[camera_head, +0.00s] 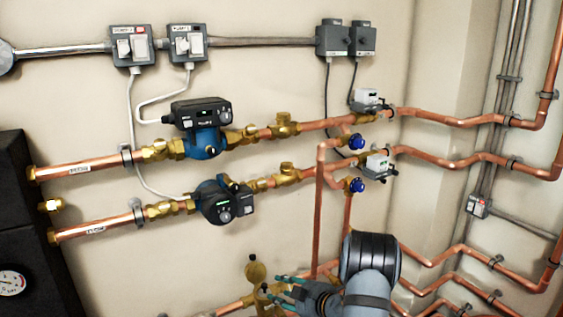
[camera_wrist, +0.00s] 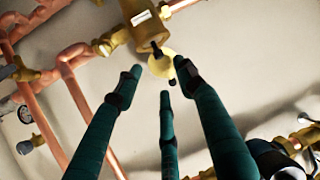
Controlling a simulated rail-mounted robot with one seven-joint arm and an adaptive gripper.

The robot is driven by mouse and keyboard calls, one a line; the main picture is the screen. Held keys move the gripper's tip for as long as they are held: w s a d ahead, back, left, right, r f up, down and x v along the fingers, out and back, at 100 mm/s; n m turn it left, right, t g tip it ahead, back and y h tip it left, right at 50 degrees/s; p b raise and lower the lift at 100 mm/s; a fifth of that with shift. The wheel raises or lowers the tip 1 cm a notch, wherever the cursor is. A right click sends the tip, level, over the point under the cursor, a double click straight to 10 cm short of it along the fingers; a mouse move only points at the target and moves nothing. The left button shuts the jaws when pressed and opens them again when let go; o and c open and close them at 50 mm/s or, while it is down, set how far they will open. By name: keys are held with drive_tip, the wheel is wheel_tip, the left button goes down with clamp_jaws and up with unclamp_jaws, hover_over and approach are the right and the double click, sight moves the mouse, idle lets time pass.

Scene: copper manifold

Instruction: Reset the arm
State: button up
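My gripper (camera_head: 275,288) shows at the bottom of the head view, in front of the lower pipework. In the wrist view, its three teal fingers (camera_wrist: 158,82) are spread apart with nothing between them, so it is open and empty. Past the fingertips in the wrist view is a brass fitting (camera_wrist: 139,22) with a yellow round part (camera_wrist: 162,65) and a dark stem. I cannot tell whether a finger touches it. In the head view, a brass fitting (camera_head: 256,271) stands just left of the fingertips. My arm hides part of the lower pipes.
Two pumps, upper (camera_head: 202,128) and lower (camera_head: 223,200), sit on copper pipes on the wall. Blue-handled valves (camera_head: 355,185) and vertical copper pipes (camera_head: 319,210) are above my gripper. A dark unit with a gauge (camera_head: 11,283) stands at left. Bare wall (camera_head: 150,270) lies left of my gripper.

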sight(265, 285)
drive_tip(key=x, duration=0.8)
drive_tip(key=shift+r+p, duration=0.6)
drive_tip(key=shift+r, duration=0.3)
